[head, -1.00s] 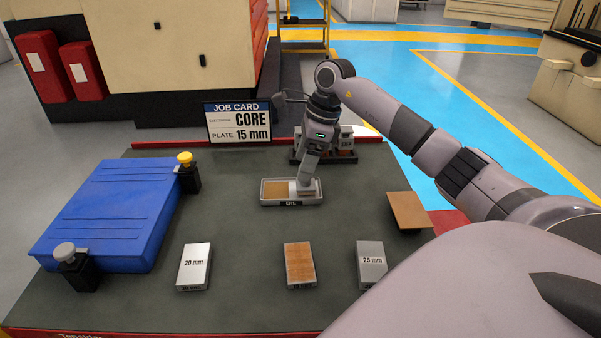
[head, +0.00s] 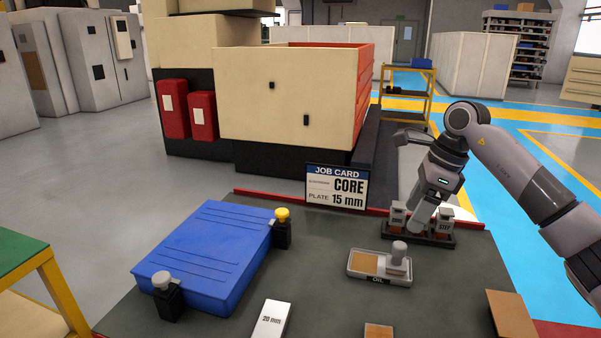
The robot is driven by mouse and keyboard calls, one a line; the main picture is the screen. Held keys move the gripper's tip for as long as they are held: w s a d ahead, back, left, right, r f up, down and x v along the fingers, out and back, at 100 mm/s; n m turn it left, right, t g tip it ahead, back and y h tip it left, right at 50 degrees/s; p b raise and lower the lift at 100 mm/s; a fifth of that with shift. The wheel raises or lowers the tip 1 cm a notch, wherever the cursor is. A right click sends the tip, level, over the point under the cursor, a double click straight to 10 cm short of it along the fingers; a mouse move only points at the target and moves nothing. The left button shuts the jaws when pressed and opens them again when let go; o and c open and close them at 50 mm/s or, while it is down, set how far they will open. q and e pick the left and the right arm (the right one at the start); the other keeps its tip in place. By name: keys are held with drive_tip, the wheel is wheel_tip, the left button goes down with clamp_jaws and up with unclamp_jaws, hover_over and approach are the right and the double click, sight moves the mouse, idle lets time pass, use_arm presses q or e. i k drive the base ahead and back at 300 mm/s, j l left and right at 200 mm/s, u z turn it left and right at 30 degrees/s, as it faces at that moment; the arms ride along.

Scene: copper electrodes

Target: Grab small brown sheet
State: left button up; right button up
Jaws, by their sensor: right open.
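A flat brown sheet (head: 510,314) lies at the right edge of the dark table, cut off by the bottom of the head view. A second brown surface (head: 379,331) shows at the bottom edge, mostly out of frame. The OIL tray (head: 366,276) holds a flat brown patch on its left and a grey knobbed piece (head: 398,259) standing on its right. My right gripper (head: 419,226) points down at the dark rack (head: 442,240) behind the tray, well away from the brown sheet. It is open; its fingertips are partly unclear among the labelled blocks. My left gripper is not in view.
A blue box (head: 205,255) with two knobbed posts takes up the left of the table. A 20 mm plate (head: 271,320) lies at the front. The table between plate and tray is clear.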

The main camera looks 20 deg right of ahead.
sight(512, 318)
drive_tip(key=k, duration=1)
